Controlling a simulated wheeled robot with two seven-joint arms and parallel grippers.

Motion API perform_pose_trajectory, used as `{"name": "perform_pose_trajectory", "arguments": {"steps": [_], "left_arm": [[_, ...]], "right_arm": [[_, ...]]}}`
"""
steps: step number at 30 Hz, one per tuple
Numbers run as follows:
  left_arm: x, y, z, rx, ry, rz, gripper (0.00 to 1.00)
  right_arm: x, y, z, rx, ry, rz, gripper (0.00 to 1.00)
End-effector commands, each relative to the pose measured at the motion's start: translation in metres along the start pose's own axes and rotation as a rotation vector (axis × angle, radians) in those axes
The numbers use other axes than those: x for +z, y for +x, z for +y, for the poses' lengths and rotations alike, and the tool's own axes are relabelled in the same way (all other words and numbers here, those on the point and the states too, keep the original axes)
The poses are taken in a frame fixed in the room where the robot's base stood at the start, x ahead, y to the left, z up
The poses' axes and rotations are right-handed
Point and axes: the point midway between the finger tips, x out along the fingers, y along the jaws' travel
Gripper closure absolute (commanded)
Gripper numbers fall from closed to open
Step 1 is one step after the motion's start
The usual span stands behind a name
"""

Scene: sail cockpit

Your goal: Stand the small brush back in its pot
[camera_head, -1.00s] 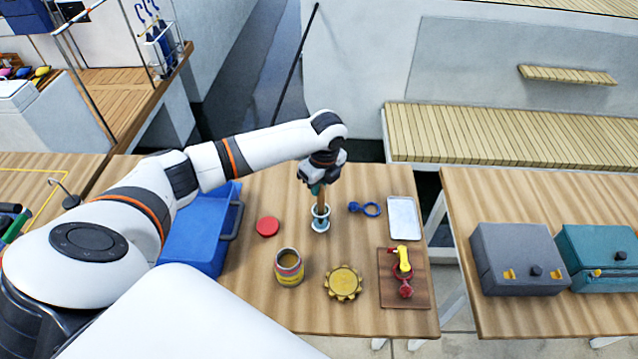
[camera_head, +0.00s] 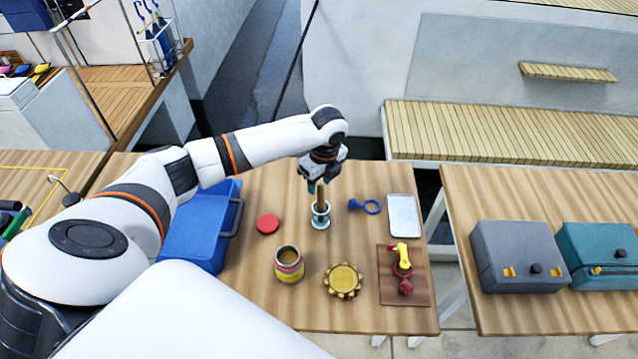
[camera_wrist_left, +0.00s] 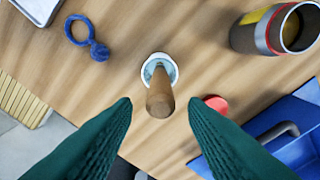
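The small brush (camera_head: 320,197) stands upright in its pot (camera_head: 320,221), a small white and blue cup on the wooden table. In the left wrist view the brush's brown handle end (camera_wrist_left: 160,103) points up at the camera, with the pot (camera_wrist_left: 160,66) around its lower part. My left gripper (camera_head: 318,187) is just above the brush. In the left wrist view its green fingers (camera_wrist_left: 160,110) are spread wide, with the handle between and beyond them, touching neither. My right gripper is not in view.
Around the pot are a red lid (camera_head: 267,224), an open can (camera_head: 289,264), a yellow toothed disc (camera_head: 343,280), a blue ringed item (camera_head: 364,206), a pale tray (camera_head: 404,215) and a brown board (camera_head: 417,290). A blue bin (camera_head: 195,235) stands left.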

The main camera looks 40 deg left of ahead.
Motion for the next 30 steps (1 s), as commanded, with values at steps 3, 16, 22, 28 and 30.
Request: {"name": "perform_pose_trajectory", "arguments": {"steps": [3,16,22,28,30], "left_arm": [[-0.001,-0.023,0.001,0.006,0.002,0.002,0.60],[0.000,-0.100,0.001,0.002,0.000,0.000,0.60],[0.000,-0.108,0.000,0.000,0.001,0.001,0.60],[0.000,-0.108,0.000,0.000,0.000,0.000,0.60],[0.000,-0.108,0.000,0.000,0.000,0.000,0.60]], "right_arm": [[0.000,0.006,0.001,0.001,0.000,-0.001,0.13],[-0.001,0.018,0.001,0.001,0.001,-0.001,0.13],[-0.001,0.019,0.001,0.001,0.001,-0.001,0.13],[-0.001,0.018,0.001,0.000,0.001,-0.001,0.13],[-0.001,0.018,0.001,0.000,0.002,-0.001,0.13]]}}
